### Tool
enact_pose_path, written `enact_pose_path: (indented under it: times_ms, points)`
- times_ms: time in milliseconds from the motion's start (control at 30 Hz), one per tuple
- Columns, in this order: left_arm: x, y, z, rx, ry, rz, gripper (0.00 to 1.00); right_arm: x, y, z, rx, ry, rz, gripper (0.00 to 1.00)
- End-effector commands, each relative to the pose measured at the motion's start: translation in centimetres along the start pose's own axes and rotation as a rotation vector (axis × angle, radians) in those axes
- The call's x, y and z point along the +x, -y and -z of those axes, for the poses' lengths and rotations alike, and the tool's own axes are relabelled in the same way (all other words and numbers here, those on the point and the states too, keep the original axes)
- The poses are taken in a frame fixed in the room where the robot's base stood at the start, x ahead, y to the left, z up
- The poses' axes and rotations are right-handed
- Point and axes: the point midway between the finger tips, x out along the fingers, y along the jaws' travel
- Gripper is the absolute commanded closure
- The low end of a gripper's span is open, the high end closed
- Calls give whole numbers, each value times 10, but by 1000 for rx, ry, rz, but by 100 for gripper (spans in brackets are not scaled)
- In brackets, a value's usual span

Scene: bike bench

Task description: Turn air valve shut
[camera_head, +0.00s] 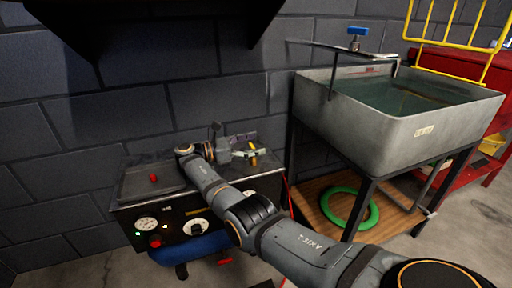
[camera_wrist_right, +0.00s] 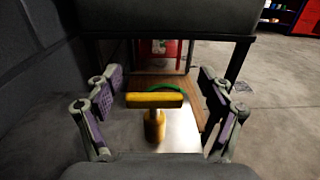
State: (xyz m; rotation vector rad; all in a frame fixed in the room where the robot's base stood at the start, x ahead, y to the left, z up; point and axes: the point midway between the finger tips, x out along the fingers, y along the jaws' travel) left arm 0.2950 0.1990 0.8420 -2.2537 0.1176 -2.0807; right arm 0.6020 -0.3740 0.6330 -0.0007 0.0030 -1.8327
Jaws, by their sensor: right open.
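The air valve's yellow T-shaped handle (camera_wrist_right: 154,101) stands upright on a metal top, its crossbar running left to right in the right wrist view. In the head view the yellow handle (camera_head: 253,147) shows small at the back right of the compressor unit (camera_head: 150,212). My right gripper (camera_head: 243,146) reaches over the unit to the valve. In the wrist view its two fingers (camera_wrist_right: 160,92) are spread, one on each side of the handle, with clear gaps to it. My left gripper is not in view.
The compressor front carries gauges (camera_head: 147,224) and a red knob (camera_head: 155,241); a small red piece (camera_head: 153,177) sits on top. A water-filled sink (camera_head: 420,124) with a blue tap handle (camera_head: 357,31) stands to the right. Below it lies a green ring (camera_head: 327,205). A brick wall (camera_head: 130,110) closes the back.

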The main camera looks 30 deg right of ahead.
Motion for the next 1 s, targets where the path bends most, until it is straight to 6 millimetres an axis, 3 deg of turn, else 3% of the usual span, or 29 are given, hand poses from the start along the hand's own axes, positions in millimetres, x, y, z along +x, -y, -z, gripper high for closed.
enact_pose_path:
  times_ms: [200, 400, 900, 1000]
  points:
    - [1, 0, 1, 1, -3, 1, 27, 1, 3, -49, 5, -1, 2, 19]
    - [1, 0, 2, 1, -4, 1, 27, 2, 5, -79, 1, 0, 4, 19]
    - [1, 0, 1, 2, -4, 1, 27, 2, 5, -86, -1, 1, 4, 19]
    - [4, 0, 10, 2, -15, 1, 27, 2, 5, -85, -1, 1, 4, 19]
